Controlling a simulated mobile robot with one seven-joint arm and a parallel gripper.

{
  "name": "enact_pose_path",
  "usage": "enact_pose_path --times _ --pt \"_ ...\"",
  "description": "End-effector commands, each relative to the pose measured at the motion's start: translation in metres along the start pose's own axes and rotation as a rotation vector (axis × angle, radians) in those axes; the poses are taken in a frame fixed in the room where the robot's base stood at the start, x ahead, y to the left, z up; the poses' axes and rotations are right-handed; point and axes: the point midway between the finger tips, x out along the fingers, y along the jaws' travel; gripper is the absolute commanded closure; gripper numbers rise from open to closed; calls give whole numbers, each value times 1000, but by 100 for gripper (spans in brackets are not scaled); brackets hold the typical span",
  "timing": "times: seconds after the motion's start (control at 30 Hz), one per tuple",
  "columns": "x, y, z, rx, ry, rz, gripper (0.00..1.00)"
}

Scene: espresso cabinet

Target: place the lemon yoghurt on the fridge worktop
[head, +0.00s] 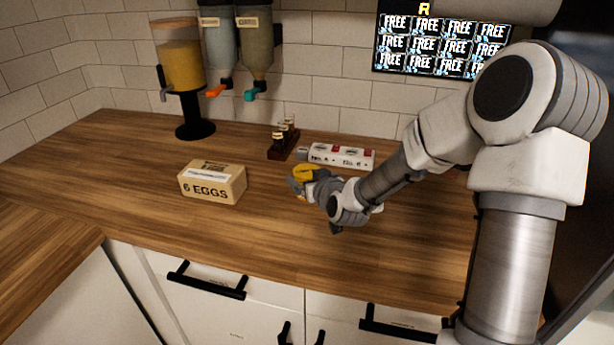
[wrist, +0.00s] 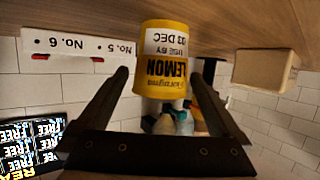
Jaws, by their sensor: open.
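The lemon yoghurt (wrist: 166,68) is a yellow pot with a white use-by label. It appears upside down in the wrist view, as does the whole scene there, and seems to stand upright on the wooden worktop (head: 125,195). In the head view its yellow top (head: 306,170) shows just beyond my gripper (head: 304,182). My gripper is open, with one finger on each side of the pot in the wrist view (wrist: 161,74). Gaps show between the fingers and the pot. I cannot tell whether this worktop is the fridge worktop.
An egg box (head: 212,182) stands left of my gripper. A numbered white strip (head: 341,156) and a small dark rack of bottles (head: 283,141) lie behind. A juice dispenser (head: 180,75) stands at the back left. The front worktop strip is clear above the drawers (head: 205,280).

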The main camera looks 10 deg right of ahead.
Motion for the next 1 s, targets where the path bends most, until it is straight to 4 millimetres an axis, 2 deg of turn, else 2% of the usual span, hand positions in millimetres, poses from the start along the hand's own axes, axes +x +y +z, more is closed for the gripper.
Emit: enact_pose_path --times 0.3,0.5,0.7,1.0 --pt "-64 0 -2 -3 0 2 0" --pt "-93 0 -1 -2 -1 0 0" --pt "-104 0 0 -1 0 -1 0" --pt "-105 -1 1 0 -1 -1 0"
